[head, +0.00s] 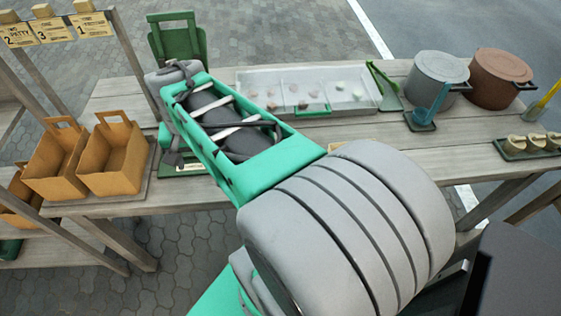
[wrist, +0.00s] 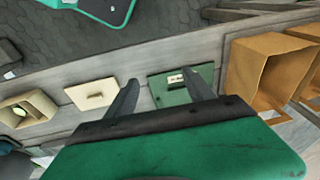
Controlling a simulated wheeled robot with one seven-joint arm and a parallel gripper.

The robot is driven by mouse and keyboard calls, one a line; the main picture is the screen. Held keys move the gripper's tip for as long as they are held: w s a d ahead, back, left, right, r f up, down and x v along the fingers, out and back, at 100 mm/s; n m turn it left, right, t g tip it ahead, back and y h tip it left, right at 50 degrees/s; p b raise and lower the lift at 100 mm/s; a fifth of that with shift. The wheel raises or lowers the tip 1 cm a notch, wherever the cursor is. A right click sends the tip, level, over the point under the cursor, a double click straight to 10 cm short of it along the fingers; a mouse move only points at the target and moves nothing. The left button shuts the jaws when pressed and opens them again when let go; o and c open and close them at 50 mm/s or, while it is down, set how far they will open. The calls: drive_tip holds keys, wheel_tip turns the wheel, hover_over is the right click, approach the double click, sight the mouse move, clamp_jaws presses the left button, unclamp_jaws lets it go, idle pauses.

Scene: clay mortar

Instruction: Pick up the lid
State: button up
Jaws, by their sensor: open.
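A flat cream square piece with a small raised grip, which looks like the lid (wrist: 92,95), lies on the grey wooden table in the wrist view, left of my gripper. My gripper (wrist: 160,88) is open, with nothing between its fingers. The fingers point toward the table, and the left finger is close beside the lid's right edge in the picture. A cream box with a square opening (wrist: 18,108) stands farther left. In the head view my arm hides the gripper and most of the lid's area.
A green tray with a small label (wrist: 182,97) is behind the right finger. Brown paper bags (head: 113,155) stand at the table's left. A clear divided tray (head: 345,80), a grey pot (head: 437,68) and a brown pot (head: 500,75) stand at the back and right.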

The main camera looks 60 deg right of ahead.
drive_tip(key=o, duration=0.3)
drive_tip(key=s+d+f+m, duration=0.2)
drive_tip(key=d+m, duration=0.3)
drive_tip(key=d, duration=0.2)
drive_tip(key=s+d+f+m+g+b, duration=0.1)
drive_tip(key=s+d+f+m, duration=0.1)
drive_tip(key=d+m, duration=0.4)
drive_tip(key=shift+d+f, duration=0.3)
drive_tip(key=shift+d, duration=0.2)
drive_tip(key=o, duration=0.5)
drive_tip(key=s+d+f+m, duration=0.1)
drive_tip(key=d+m, duration=0.1)
drive_tip(key=s+d+f+m, duration=0.1)
drive_tip(key=s+d+m, duration=0.1)
drive_tip(key=d+m, duration=0.1)
drive_tip(key=s+d+f+m+g+b, duration=0.1)
drive_tip(key=s+d+m, duration=0.1)
drive_tip(key=shift+s+d+y, duration=0.25)
drive_tip(key=shift+y, duration=0.15)
drive_tip(key=shift+c, duration=0.2)
drive_tip(key=shift+o, duration=0.2)
drive_tip(key=f, duration=0.6)
drive_tip(key=shift+w+f, duration=0.2)
drive_tip(key=shift+f, duration=0.5)
drive_tip(key=shift+c, duration=0.2)
drive_tip(key=c, duration=1.1)
